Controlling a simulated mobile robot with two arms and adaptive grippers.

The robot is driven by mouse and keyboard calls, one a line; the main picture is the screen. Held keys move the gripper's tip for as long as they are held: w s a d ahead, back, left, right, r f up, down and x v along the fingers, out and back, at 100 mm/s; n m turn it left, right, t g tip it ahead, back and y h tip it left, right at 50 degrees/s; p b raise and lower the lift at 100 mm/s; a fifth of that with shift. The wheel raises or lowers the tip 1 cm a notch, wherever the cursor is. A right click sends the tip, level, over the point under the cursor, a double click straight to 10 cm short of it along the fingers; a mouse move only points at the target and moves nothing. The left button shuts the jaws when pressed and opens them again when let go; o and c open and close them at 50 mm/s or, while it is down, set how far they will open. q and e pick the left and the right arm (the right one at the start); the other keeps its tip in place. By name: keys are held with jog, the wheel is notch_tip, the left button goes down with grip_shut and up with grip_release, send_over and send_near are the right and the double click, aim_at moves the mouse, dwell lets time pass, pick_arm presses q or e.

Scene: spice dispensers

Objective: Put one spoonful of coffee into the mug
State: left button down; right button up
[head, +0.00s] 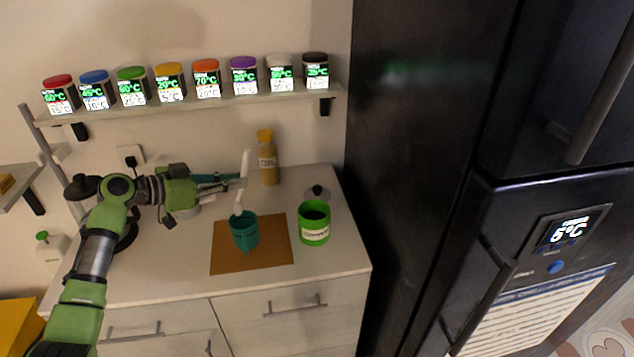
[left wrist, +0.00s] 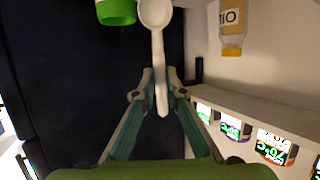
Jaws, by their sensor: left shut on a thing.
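My left gripper (head: 240,182) is shut on the handle of a white spoon (head: 245,165). The spoon stands nearly upright in the head view, its bowl low, at or just above the rim of the teal mug (head: 245,235); I cannot tell whether it touches. The left wrist view shows the gripper (left wrist: 160,85) pinching the spoon (left wrist: 154,14), whose bowl looks white with no coffee visible. The mug stands on a brown mat (head: 265,263). The open green coffee jar (head: 314,232), dark inside, stands right of it; its green side also shows in the left wrist view (left wrist: 116,11). My right gripper is out of view.
A dark lid (head: 317,193) lies behind the jar. A yellow-capped oil bottle (head: 268,165) stands at the back. A shelf (head: 215,101) of several spice dispensers hangs above. A black fridge (head: 415,180) borders the counter's right. The counter's front strip is clear.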

pick_arm(q)
jog(key=shift+r, duration=0.1)
dwell(0.5)
notch_tip(320, 180, up, 5)
jog(key=shift+f+p, duration=0.1)
jog(key=shift+p, duration=1)
